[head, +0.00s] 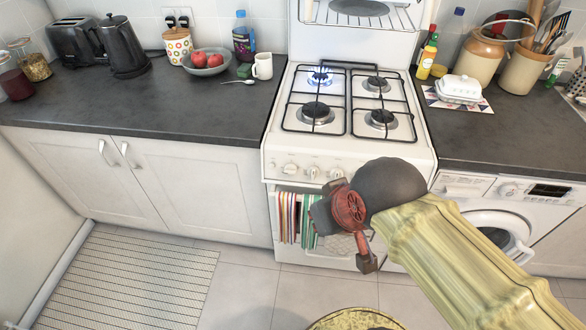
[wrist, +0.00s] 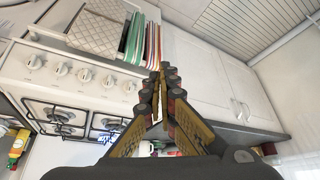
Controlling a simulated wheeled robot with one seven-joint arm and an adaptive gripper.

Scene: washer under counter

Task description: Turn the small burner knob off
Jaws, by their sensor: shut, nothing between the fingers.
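The white stove (head: 348,155) has a row of several white knobs on its front panel. In the head view the left knob (head: 290,169), another knob (head: 313,172) and a third (head: 336,173) show; my arm hides the rest. The wrist view is upside down and shows several knobs (wrist: 84,75) left of my gripper. The back left burner (head: 320,78) is lit with a blue flame. My gripper (head: 322,214) is in front of the stove, below the knob row. In the wrist view my gripper (wrist: 166,72) has its fingers together, empty, apart from the knobs.
Striped towels (head: 290,218) hang on the oven front near my gripper. White cabinets (head: 150,185) stand left of the stove under a dark counter (head: 180,110). A washing machine (head: 500,215) is at the right. A mat (head: 130,280) lies on the floor.

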